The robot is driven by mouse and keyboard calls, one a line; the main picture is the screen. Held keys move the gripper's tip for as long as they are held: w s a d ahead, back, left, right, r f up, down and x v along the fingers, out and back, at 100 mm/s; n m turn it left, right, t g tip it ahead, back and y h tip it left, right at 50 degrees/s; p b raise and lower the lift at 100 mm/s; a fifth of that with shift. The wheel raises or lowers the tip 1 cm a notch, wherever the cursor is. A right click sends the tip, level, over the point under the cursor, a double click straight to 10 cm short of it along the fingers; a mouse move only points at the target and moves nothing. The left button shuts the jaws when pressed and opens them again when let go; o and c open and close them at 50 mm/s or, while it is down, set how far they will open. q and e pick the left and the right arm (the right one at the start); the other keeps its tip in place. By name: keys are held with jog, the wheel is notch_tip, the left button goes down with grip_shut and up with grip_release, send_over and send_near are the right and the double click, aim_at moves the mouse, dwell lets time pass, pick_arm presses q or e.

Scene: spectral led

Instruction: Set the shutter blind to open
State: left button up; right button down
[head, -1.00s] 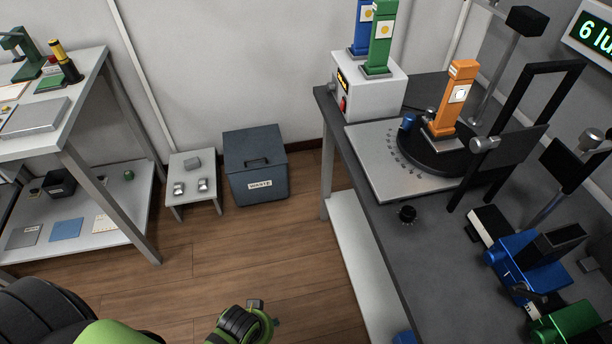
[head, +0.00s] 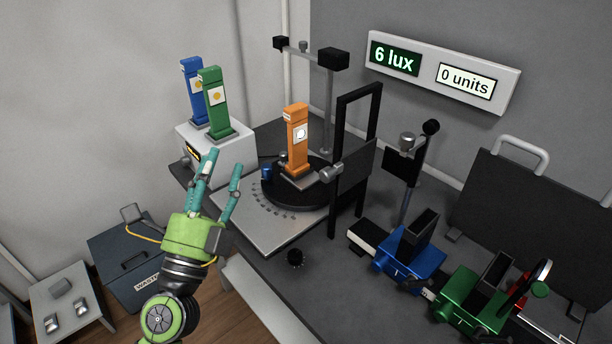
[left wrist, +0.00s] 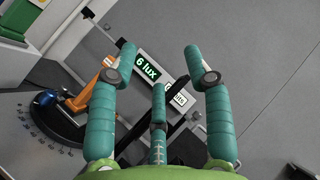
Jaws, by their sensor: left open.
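The shutter blind is a dark flat panel (head: 354,178) with a silver knob (head: 331,173) on its left side. It sits in the lower part of a tall black upright frame (head: 360,92) on the grey bench, and the frame's upper part is clear. My left gripper (head: 221,168) is open and empty, left of the turntable and apart from the blind. In the left wrist view, its teal fingers (left wrist: 160,56) are spread, with the orange lamp and lux display beyond. There the blind is largely hidden behind the fingers. My right gripper is not in view.
An orange lamp (head: 297,135) stands on a black turntable (head: 275,195) between gripper and frame. Green (head: 212,101) and blue (head: 190,85) lamps stand on a white box (head: 232,158). Blue (head: 413,254) and green (head: 466,300) holders lie right. The display (head: 394,57) reads 6 lux.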

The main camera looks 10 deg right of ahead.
pick_arm(q)
jog(key=d+f+m+g+h, duration=0.1)
jog(key=d+m+g+h, duration=0.75)
jog(key=m, duration=0.45)
jog(key=m+g+y, duration=0.3)
jog(key=m+g, duration=0.1)
jog(key=m, duration=0.3)
send_near(323, 178)
jog(key=x, duration=0.4)
jog(key=p+x, duration=0.1)
jog(key=x, duration=0.6)
grip_shut()
